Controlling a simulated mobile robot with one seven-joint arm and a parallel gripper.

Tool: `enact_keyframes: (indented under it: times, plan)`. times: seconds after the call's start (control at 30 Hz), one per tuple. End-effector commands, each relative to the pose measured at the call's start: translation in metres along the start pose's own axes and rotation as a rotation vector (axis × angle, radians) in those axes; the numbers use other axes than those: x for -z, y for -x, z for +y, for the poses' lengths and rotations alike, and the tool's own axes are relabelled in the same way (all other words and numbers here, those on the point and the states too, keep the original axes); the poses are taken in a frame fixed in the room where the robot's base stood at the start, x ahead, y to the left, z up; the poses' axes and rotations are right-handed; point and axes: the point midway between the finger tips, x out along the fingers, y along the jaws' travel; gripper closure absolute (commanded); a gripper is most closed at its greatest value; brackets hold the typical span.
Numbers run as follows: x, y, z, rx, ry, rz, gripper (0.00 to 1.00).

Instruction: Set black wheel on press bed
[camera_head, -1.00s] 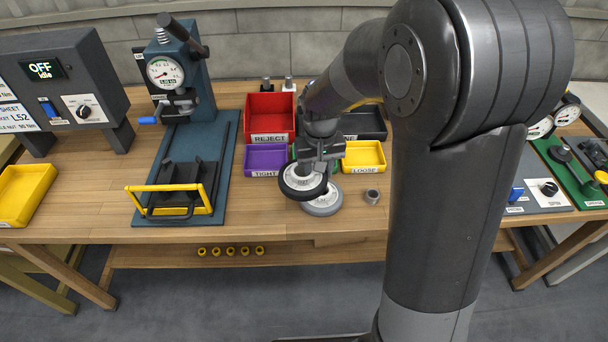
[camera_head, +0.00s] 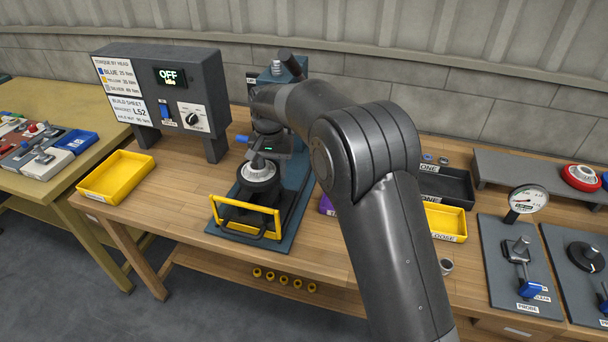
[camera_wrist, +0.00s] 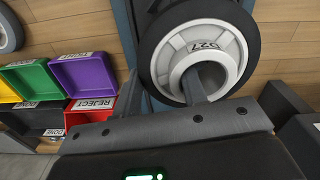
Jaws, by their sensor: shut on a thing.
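The black wheel (camera_head: 259,182), with a pale hub marked "027" or "D27", is in my gripper (camera_head: 258,160) over the press bed. In the wrist view the wheel (camera_wrist: 257,45) fills the top; one finger of my gripper (camera_wrist: 165,92) is inside its bore and the other is outside the rim. The press bed (camera_head: 287,238) is a blue plate with a yellow guard frame (camera_head: 246,219) at its front, lowered. The wheel sits behind this guard and looks about level. I cannot tell whether it touches the bed. My arm hides much of the press column.
A control box (camera_head: 165,95) reading OFF stands left of the press. A yellow tray (camera_head: 117,176) is at the table's left. Purple (camera_wrist: 85,75), green (camera_wrist: 33,80) and red (camera_wrist: 90,112) bins stand beside the press. A pale wheel (camera_wrist: 8,32) lies at upper left in the wrist view.

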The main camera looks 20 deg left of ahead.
Motion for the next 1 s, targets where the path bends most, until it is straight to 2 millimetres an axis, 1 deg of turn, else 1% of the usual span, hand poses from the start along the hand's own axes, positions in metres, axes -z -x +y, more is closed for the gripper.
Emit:
enact_keyframes:
  times: [0.03, 0.1, 0.23, 0.6, 0.7, 1.0]
  plan:
    - [0.0, 0.001, -0.005, 0.0, 0.001, 0.001, 0.96]
    - [0.0, 0.0, -0.009, 0.0, 0.001, 0.001, 0.96]
    - [0.0, -0.006, -0.009, 0.0, 0.0, 0.0, 0.96]
    - [0.0, -0.038, -0.009, 0.0, 0.0, 0.0, 0.96]
    - [0.0, -0.044, -0.009, 0.0, 0.0, 0.0, 0.96]
    - [0.0, -0.045, -0.009, 0.001, 0.0, 0.001, 0.96]
